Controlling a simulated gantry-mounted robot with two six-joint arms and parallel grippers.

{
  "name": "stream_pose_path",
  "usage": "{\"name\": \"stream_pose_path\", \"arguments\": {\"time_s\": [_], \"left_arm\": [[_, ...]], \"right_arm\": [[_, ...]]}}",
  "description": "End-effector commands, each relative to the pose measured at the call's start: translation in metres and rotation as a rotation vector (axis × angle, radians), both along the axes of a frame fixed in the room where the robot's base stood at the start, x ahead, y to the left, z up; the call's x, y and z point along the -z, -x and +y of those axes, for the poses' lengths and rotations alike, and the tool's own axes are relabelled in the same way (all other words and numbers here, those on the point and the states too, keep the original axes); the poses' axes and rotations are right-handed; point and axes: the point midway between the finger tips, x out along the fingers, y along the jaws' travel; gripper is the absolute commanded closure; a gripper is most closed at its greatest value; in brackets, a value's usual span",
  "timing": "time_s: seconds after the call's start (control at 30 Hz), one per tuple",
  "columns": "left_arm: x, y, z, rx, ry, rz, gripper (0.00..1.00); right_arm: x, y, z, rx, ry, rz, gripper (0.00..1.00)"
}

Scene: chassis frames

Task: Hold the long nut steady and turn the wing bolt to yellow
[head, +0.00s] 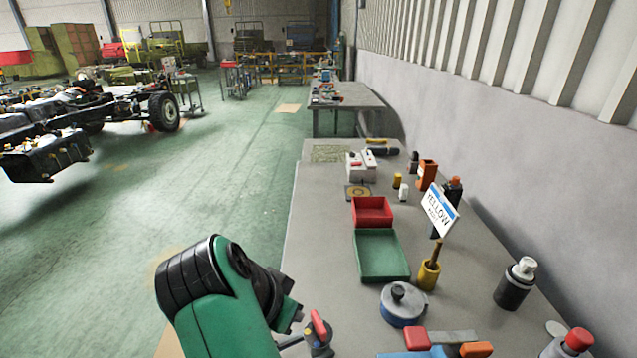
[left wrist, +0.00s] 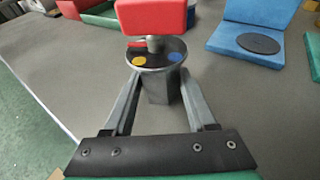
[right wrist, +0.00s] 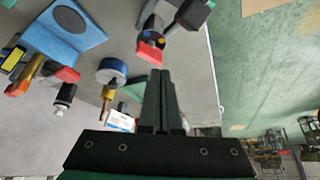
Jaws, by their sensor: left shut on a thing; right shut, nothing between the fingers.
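The long nut (left wrist: 160,88) stands upright as a grey hexagonal post. My left gripper (left wrist: 160,100) is shut on it from both sides; it is low in the head view (head: 316,348). Above the nut is a dark dial with a yellow dot (left wrist: 139,61) and a blue dot (left wrist: 174,57). The wing bolt (left wrist: 150,15) has a red head, also visible in the head view (head: 319,324). A small red pointer (left wrist: 139,44) sticks out leftward, behind the yellow dot. My right gripper (right wrist: 160,75) is shut and empty, close to the red head (right wrist: 150,53) but apart from it.
A white sign reading YELLOW (head: 440,210) stands on the bench. A green tray (head: 382,278), a red tray (head: 372,222), a blue round tin (head: 400,312) and a dark bottle (head: 514,290) stand nearby.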

Motion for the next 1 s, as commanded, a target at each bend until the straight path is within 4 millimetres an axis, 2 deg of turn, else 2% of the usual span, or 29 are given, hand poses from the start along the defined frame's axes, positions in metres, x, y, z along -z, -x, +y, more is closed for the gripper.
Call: {"name": "stream_pose_path", "arguments": {"time_s": [0.3, 0.5, 1.0], "left_arm": [[0.000, 0.000, 0.000, 0.000, 0.000, 0.000, 0.74], [0.000, 0.000, 0.000, 0.000, 0.000, 0.000, 0.74], [0.000, 0.000, 0.000, 0.000, 0.000, 0.000, 0.74]], "right_arm": [[0.044, 0.000, 0.000, 0.001, 0.002, 0.003, 1.00], [0.062, 0.000, 0.000, 0.000, 0.000, 0.001, 1.00], [0.065, 0.000, -0.001, 0.000, 0.001, 0.000, 1.00]]}}
